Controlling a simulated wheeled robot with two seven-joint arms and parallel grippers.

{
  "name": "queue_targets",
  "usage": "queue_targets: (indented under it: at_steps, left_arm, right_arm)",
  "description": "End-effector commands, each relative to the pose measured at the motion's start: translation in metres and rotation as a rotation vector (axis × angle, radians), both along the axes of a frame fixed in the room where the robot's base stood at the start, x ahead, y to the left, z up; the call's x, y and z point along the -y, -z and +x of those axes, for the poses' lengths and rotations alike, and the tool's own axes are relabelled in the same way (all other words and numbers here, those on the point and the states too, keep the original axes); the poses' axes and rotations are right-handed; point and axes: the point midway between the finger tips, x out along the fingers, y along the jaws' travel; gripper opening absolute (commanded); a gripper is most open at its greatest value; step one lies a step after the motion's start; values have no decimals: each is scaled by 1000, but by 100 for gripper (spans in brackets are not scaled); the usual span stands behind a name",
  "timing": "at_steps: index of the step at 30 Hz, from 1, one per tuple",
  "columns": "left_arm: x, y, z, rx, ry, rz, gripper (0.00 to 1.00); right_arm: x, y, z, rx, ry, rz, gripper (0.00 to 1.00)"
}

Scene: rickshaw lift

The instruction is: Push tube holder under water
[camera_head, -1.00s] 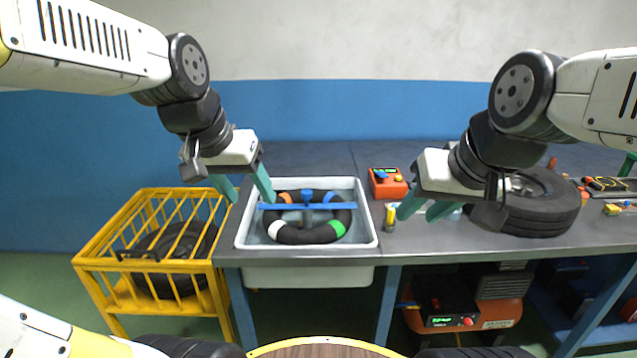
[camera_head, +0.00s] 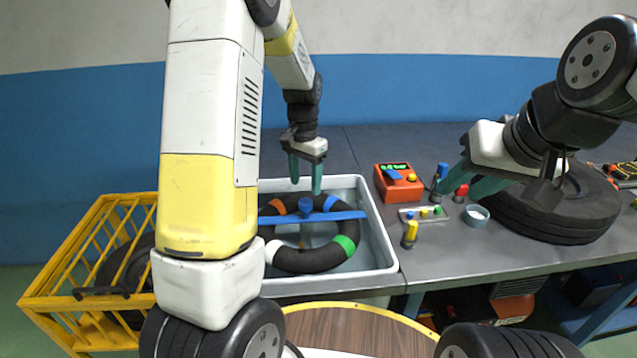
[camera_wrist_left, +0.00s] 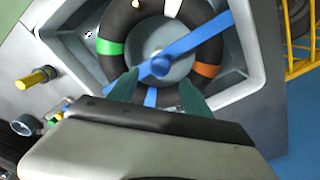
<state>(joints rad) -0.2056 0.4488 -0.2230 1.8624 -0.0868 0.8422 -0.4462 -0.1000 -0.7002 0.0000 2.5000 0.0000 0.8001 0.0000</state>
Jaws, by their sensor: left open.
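The tube holder, a blue bar (camera_head: 335,216) with a round blue knob (camera_head: 305,206), lies across a black inner tube (camera_head: 318,259) with coloured bands. Both are in the white sink (camera_head: 385,249). My left gripper (camera_head: 304,183) is open and empty above the sink's back part, behind the knob. In the left wrist view its green fingertips (camera_wrist_left: 158,92) appear close to the blue knob (camera_wrist_left: 160,66); I cannot tell whether they touch it. My right gripper (camera_head: 456,186) is over the bench, right of the sink, beside a blue-topped item. Its fingers look apart, with nothing clearly held.
An orange device (camera_head: 396,183) stands right of the sink. A yellow cage (camera_head: 62,269) stands left.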

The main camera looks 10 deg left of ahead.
Motion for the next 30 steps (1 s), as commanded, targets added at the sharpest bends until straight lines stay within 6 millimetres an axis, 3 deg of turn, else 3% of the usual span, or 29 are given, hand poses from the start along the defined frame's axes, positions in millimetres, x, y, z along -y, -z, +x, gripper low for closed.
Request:
queue_targets:
  at_steps: [10,22,30]
  left_arm:
    - [0,53,-1,-2,-2,1,58]
    - [0,63,-1,2,-2,-1,58]
    - [0,62,-1,1,-2,0,7]
  right_arm:
    - [0,0,0,0,0,0,36]
    - [0,0,0,0,0,0,36]
    - [0,0,0,0,0,0,36]
